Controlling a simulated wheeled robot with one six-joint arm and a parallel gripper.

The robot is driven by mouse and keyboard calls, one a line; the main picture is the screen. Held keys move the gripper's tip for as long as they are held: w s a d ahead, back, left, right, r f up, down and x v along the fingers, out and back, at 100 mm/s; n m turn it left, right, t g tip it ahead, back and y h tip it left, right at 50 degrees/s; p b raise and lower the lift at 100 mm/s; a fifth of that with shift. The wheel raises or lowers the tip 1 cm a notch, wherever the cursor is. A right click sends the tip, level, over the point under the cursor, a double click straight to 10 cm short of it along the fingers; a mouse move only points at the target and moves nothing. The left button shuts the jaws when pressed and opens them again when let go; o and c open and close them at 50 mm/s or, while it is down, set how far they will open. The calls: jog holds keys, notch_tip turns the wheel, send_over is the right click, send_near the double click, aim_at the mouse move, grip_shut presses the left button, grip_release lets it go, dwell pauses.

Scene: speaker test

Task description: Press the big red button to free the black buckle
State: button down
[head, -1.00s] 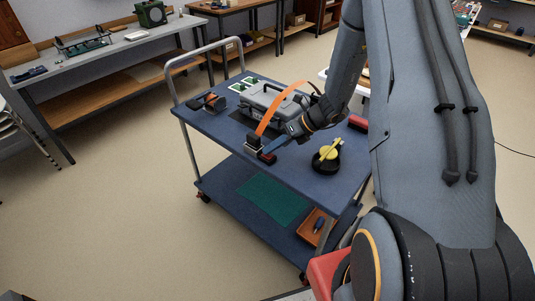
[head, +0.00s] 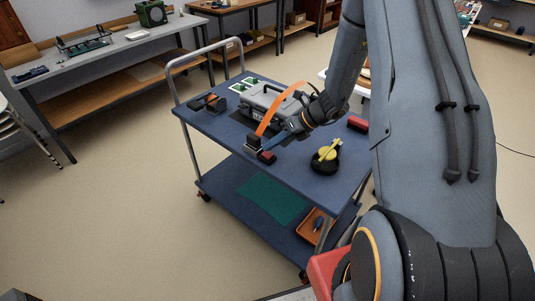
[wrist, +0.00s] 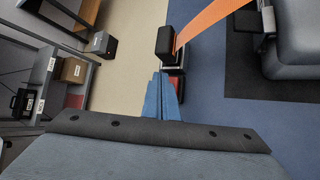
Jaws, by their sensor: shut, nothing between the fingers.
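The black buckle (head: 253,142) stands at the front edge of the cart top, with an orange strap (head: 281,108) arching from it over the grey case. In the wrist view the buckle's dark block (wrist: 165,40) meets the strap (wrist: 206,22). The red button (head: 268,157) is beside the buckle, on its near side; in the wrist view a little red shows by the fingers, mostly hidden. My gripper (head: 272,144) has blue fingers, shut and empty, tips just above the button. They also show in the wrist view (wrist: 163,96). Whether they touch the button I cannot tell.
The grey case (head: 268,101) stands behind the buckle on the blue cart top (head: 300,172). A black and yellow round item (head: 326,157) and a red block (head: 357,124) lie to the right. A black and orange item (head: 213,103) lies left.

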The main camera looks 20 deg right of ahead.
aim_at(271, 154)
jog(key=shift+r+p, duration=1.75)
jog(key=shift+r, duration=0.8)
jog(key=s+r+n+h, duration=0.3)
jog(key=s+n, duration=0.4)
jog(key=n, duration=0.3)
jog(key=s+a+r+n+g+h+b, duration=0.1)
jog(key=s+r+n+h, duration=0.1)
jog(key=s+r+n, duration=0.3)
jog(key=s+r+n+h+b, duration=0.1)
jog(key=s+r+n+h, duration=0.2)
jog(key=s+n, duration=0.7)
jog(key=r+n, duration=0.1)
jog(key=n, duration=0.5)
jog(key=shift+s+a+r+g+h, duration=0.2)
jog(key=shift+s+r+g+h, duration=0.1)
jog(key=shift+g, duration=0.1)
jog(key=shift+d, duration=0.1)
